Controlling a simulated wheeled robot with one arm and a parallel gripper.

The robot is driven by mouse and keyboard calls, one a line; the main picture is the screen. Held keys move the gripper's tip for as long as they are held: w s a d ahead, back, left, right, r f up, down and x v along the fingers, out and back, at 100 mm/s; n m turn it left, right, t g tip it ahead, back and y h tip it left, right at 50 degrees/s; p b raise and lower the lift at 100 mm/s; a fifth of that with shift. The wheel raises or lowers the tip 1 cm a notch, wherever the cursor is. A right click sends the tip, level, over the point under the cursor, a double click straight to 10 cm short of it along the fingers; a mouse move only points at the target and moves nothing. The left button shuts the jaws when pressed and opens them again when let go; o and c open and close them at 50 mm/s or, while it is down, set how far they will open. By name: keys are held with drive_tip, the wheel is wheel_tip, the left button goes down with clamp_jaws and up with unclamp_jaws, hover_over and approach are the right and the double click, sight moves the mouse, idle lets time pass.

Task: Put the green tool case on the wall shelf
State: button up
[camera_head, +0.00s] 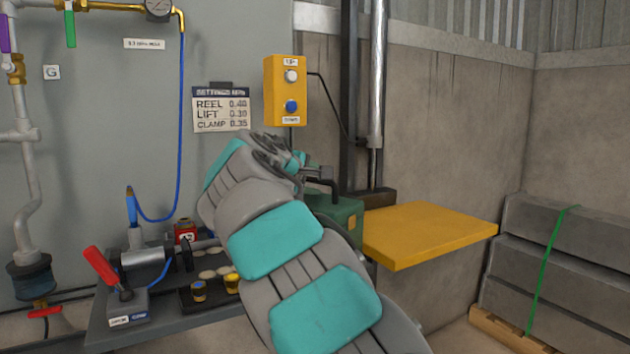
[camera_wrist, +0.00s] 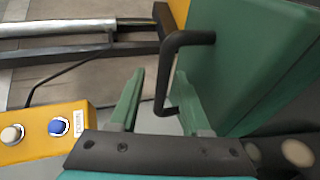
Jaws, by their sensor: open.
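The green tool case (camera_head: 348,212) is in the middle of the head view, partly hidden behind my arm, at the left edge of a yellow platform. In the wrist view the case (camera_wrist: 245,60) fills the right side. Its black handle (camera_wrist: 172,72) reaches between the two green fingers of my gripper (camera_wrist: 160,78). My gripper is open around the handle and does not appear closed on it. In the head view my gripper (camera_head: 318,174) is at the top of the case. What supports the case is hidden. No shelf is clearly identifiable as the wall shelf.
The yellow platform (camera_head: 430,236) juts out by a vertical mast (camera_head: 377,80) and looks bare. A yellow UP/DOWN button box (camera_head: 285,92) is on the wall close to my gripper. A bench (camera_head: 100,325) with tools stands left; grey blocks (camera_head: 555,250) are stacked right.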

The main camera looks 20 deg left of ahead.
drive_tip(key=v, duration=1.2)
drive_tip(key=shift+b, duration=0.3)
drive_tip(key=w+d+f+m+g+h, duration=0.2)
drive_tip(key=d+f, duration=0.1)
drive_tip(key=d, duration=0.7)
drive_tip(key=w+d+f+m+g+h, duration=0.1)
drive_tip(key=d+f+m+g, duration=0.15)
drive_tip(key=d, duration=0.65)
drive_tip(key=s+d+f+m+g, duration=0.2)
drive_tip(key=s+d+f+m, duration=0.15)
drive_tip(key=d+f, duration=0.4)
drive_tip(key=s+d+f+m+g, duration=0.2)
drive_tip(key=s+d+f, duration=0.25)
drive_tip(key=d, duration=0.65)
drive_tip(key=s+d+f+m+g+y, duration=0.1)
drive_tip(key=s+d+f+m+g, duration=0.25)
drive_tip(key=s+d+f, duration=0.55)
drive_tip(key=s+a+f+m+g+y, duration=0.1)
drive_tip(key=s+a+f+g, duration=0.1)
drive_tip(key=s+f, duration=0.4)
drive_tip(key=s+a+f+m+g+y, duration=0.2)
drive_tip(key=s+f, duration=0.5)
drive_tip(key=s, duration=0.7)
drive_tip(key=shift+s+a+f, duration=0.2)
drive_tip(key=shift+s+f, duration=0.1)
drive_tip(key=shift+f, duration=0.05)
